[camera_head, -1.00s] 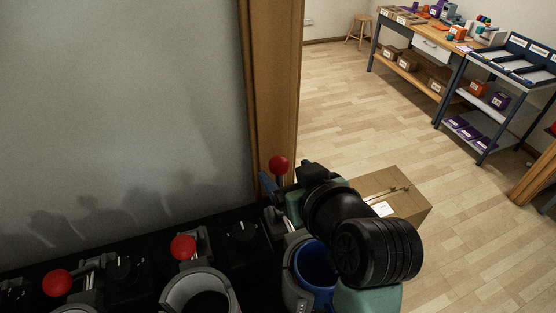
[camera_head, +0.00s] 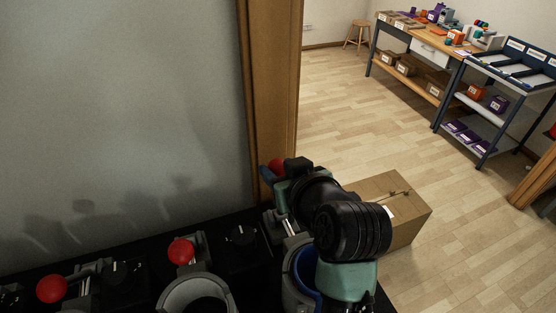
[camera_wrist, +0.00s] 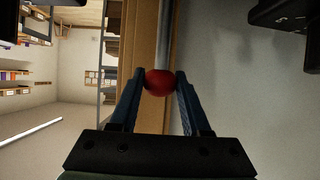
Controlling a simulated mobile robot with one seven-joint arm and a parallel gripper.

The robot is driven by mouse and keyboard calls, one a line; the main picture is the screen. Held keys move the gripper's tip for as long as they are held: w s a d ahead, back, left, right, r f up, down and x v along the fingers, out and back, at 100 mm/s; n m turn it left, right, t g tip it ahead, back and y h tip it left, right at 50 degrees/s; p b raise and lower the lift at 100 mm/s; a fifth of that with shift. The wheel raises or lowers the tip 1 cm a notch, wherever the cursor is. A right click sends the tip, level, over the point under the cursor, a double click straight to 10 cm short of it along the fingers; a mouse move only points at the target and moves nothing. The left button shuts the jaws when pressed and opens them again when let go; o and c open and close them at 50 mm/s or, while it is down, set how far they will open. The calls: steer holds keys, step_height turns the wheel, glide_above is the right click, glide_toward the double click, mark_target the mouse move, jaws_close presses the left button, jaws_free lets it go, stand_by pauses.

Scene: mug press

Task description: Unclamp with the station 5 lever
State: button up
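The station 5 lever has a red ball knob (camera_head: 277,168) at the far right of the station row, partly hidden by my gripper (camera_head: 272,176). In the wrist view the red knob (camera_wrist: 159,83) sits between my two blue fingertips (camera_wrist: 160,78), which appear to touch it on both sides. A grey rod runs up from the knob in that view. A dark box marked "5" (camera_wrist: 283,18) is at the upper right. In the head view a blue mug (camera_head: 305,270) sits in the grey press below my wrist, largely hidden by my arm.
Other presses with red knobs (camera_head: 181,251) (camera_head: 52,289) stand to the left along the black bench. A grey panel with a wooden post (camera_head: 272,80) is just behind the lever. A cardboard box (camera_head: 400,200) lies on the floor at right.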

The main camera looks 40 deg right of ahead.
steer(key=shift+c, duration=1.1)
steer(key=shift+s+a, duration=0.25)
steer(key=shift+s, duration=0.85)
steer(key=shift+s+f, duration=0.1)
steer(key=shift+s, duration=0.05)
steer(key=shift+s+a+f, duration=0.1)
steer(key=shift+s+a, duration=0.05)
steer(key=shift+s, duration=0.35)
steer(key=shift+s+a, duration=0.15)
steer(key=shift+s, duration=0.35)
